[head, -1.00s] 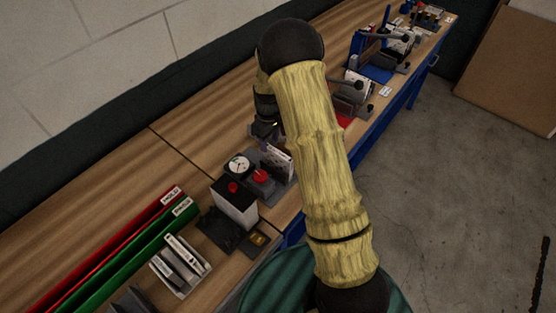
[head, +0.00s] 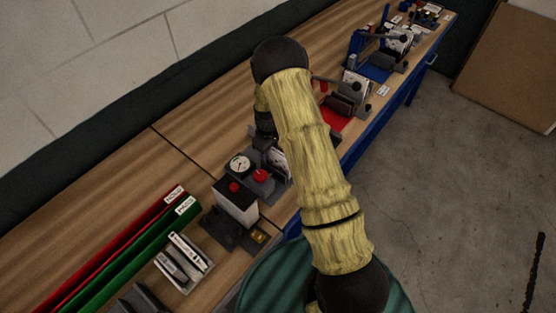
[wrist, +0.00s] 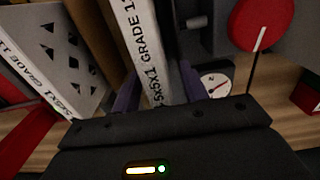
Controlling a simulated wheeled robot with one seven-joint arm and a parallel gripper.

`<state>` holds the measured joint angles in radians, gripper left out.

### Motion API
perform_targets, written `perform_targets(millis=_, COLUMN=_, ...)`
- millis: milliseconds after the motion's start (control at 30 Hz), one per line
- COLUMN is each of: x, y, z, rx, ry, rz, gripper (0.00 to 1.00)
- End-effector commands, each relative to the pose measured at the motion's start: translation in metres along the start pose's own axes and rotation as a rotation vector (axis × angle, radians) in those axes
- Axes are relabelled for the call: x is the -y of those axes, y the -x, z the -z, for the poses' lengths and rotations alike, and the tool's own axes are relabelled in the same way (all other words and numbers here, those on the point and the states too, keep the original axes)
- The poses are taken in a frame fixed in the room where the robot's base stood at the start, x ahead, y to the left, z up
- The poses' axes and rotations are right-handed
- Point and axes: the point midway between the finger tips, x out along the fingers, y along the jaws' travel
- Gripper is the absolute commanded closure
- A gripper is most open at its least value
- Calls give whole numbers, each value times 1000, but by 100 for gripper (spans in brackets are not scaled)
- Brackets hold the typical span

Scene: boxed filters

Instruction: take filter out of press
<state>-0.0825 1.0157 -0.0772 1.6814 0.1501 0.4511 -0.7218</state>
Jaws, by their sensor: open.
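A white-edged filter (wrist: 143,45) with printed "5x5x1 GRADE" lettering stands on edge in the wrist view, between the two purple fingers of my gripper (wrist: 157,90). The fingers are open, one on each side of it; I cannot tell whether either touches it. The press (head: 262,180), with a red knob and a round gauge (head: 240,164), is beside the filter. The red knob (wrist: 262,22) also shows in the wrist view. In the head view the filter (head: 281,160) is partly hidden by my arm, and my fingertips are hard to make out.
Another filter (wrist: 50,50) with triangular holes stands at left in the wrist view. Red and green trays (head: 140,247) and a rack of filters (head: 184,262) lie at the bench's near left. Other fixtures (head: 378,62) stand farther along.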

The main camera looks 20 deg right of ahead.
Motion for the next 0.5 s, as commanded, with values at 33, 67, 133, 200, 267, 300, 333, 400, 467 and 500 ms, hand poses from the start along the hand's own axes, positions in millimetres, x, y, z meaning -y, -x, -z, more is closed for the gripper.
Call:
perform_targets(millis=33, x=0, y=0, z=0, rx=-1, ry=0, rz=0, gripper=56)
perform_targets(millis=67, x=0, y=0, z=0, rx=-1, ry=0, rz=0, gripper=56)
perform_targets(millis=133, x=0, y=0, z=0, rx=-1, ry=0, rz=0, gripper=56)
perform_targets(millis=200, x=0, y=0, z=0, rx=-1, ry=0, rz=0, gripper=56)
perform_targets(millis=267, x=0, y=0, z=0, rx=-1, ry=0, rz=0, gripper=56)
perform_targets(millis=300, x=0, y=0, z=0, rx=-1, ry=0, rz=0, gripper=56)
perform_targets(millis=333, x=0, y=0, z=0, rx=-1, ry=0, rz=0, gripper=56)
perform_targets(millis=400, x=0, y=0, z=0, rx=-1, ry=0, rz=0, gripper=56)
perform_targets(millis=467, x=0, y=0, z=0, rx=-1, ry=0, rz=0, gripper=56)
perform_targets(millis=500, x=0, y=0, z=0, rx=-1, ry=0, rz=0, gripper=60)
